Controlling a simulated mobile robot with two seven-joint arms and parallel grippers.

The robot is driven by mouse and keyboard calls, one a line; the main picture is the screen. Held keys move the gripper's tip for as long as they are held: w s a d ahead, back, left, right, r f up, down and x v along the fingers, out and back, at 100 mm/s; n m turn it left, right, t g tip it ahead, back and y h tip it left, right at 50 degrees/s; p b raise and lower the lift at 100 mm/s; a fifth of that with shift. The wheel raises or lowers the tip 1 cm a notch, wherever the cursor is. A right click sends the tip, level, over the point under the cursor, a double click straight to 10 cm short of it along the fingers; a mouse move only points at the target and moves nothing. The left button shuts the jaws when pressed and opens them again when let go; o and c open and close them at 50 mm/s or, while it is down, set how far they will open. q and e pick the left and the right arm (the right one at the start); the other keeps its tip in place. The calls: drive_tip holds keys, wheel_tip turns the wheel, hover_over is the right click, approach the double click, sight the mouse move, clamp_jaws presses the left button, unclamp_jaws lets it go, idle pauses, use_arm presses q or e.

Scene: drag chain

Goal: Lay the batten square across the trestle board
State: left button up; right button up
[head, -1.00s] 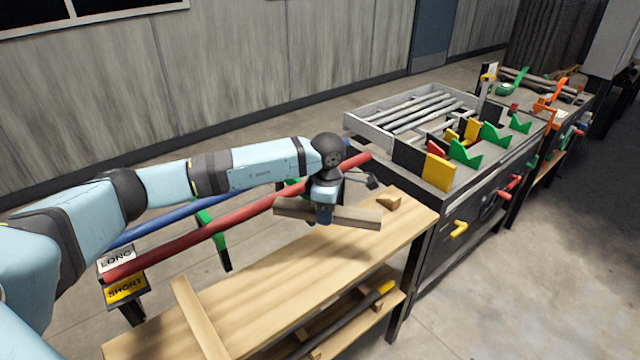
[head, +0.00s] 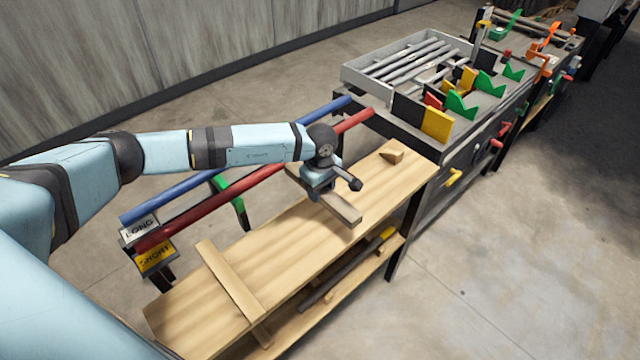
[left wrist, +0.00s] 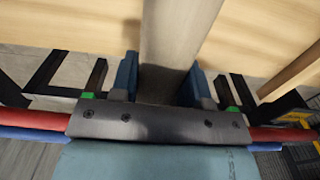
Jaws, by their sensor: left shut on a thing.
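The grey-brown batten (head: 343,208) is in my left gripper (head: 318,190), over the far right half of the trestle board (head: 300,255). The gripper is shut on it. In the head view the batten slants down to the right, roughly across the pale board; its rear part is partly hidden by the gripper. In the left wrist view the batten (left wrist: 180,35) runs straight out between the two blue fingers, over the board (left wrist: 265,30). I cannot tell whether it touches the board. My right gripper is not in view.
A pale wooden strip (head: 232,290) lies across the board's near left part. A small wooden wedge (head: 392,156) sits near its far end. Red (head: 210,213) and blue (head: 180,197) rails run along its left side. A grey workbench (head: 440,130) with coloured brackets stands beyond.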

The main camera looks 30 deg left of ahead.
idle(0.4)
use_arm(q)
drive_tip(key=shift+f+b, duration=0.55)
drive_tip(key=shift+b, duration=0.15)
drive_tip(key=b, duration=0.3)
hover_over(321, 216)
wheel_tip(321, 216, down, 4)
drive_tip(key=shift+f, duration=0.1)
wheel_tip(321, 216, down, 3)
drive_tip(key=b, duration=0.2)
drive_tip(key=shift+a+b, duration=0.1)
drive_tip(key=shift+b, duration=0.3)
drive_tip(key=shift+f, duration=0.15)
drive_tip(key=o, duration=0.9)
drive_tip(key=shift+c, duration=0.2)
drive_tip(key=shift+o, duration=1.1)
